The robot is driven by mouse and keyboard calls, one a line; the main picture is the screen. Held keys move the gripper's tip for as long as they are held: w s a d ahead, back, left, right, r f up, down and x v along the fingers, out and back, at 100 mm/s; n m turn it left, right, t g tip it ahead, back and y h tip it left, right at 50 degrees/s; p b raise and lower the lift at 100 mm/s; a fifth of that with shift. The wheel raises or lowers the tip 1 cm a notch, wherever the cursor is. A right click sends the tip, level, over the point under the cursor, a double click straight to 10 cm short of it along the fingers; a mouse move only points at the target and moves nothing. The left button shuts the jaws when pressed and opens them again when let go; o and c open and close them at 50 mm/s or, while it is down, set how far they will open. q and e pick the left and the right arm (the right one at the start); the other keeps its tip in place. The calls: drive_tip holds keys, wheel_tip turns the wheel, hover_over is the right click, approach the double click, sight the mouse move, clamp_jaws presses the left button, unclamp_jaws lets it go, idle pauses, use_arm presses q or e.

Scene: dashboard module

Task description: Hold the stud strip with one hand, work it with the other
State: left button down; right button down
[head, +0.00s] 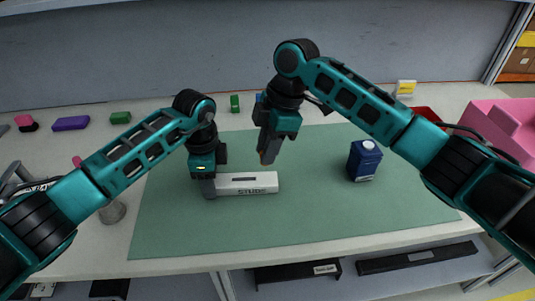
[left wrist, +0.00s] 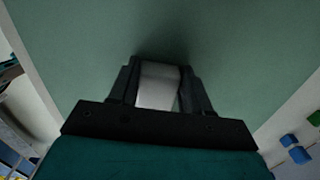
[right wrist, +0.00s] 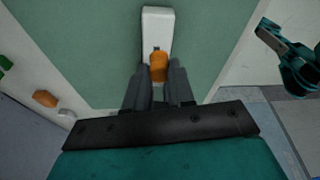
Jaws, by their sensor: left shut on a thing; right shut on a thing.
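The stud strip (head: 247,183) is a white bar marked "STUDS" with a dark slot on top, lying on the green mat (head: 300,225). My left gripper (head: 208,188) is shut on its left end; the held end shows between the fingers in the left wrist view (left wrist: 157,88). My right gripper (head: 267,152) is above and behind the strip's right part. It is shut on a small orange piece (right wrist: 158,67), whose tip shows below the fingers in the head view. In the right wrist view the strip (right wrist: 157,25) lies beyond the orange piece; I cannot tell if they touch.
A dark blue carton (head: 364,160) stands on the mat to the right. A red tray (head: 428,114) and a pink bin (head: 500,125) are at the back right. A purple block (head: 71,123) and green blocks (head: 120,118) lie along the back. The front mat is clear.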

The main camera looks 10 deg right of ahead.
use_arm(q)
drive_tip(key=shift+s+f, duration=0.1)
drive_tip(key=shift+f, duration=0.1)
use_arm(e)
drive_tip(key=shift+r, duration=0.5)
use_arm(q)
drive_tip(key=shift+c, duration=2.1)
unclamp_jaws()
drive_tip(key=shift+r, duration=0.1)
drive_tip(key=shift+r, duration=0.1)
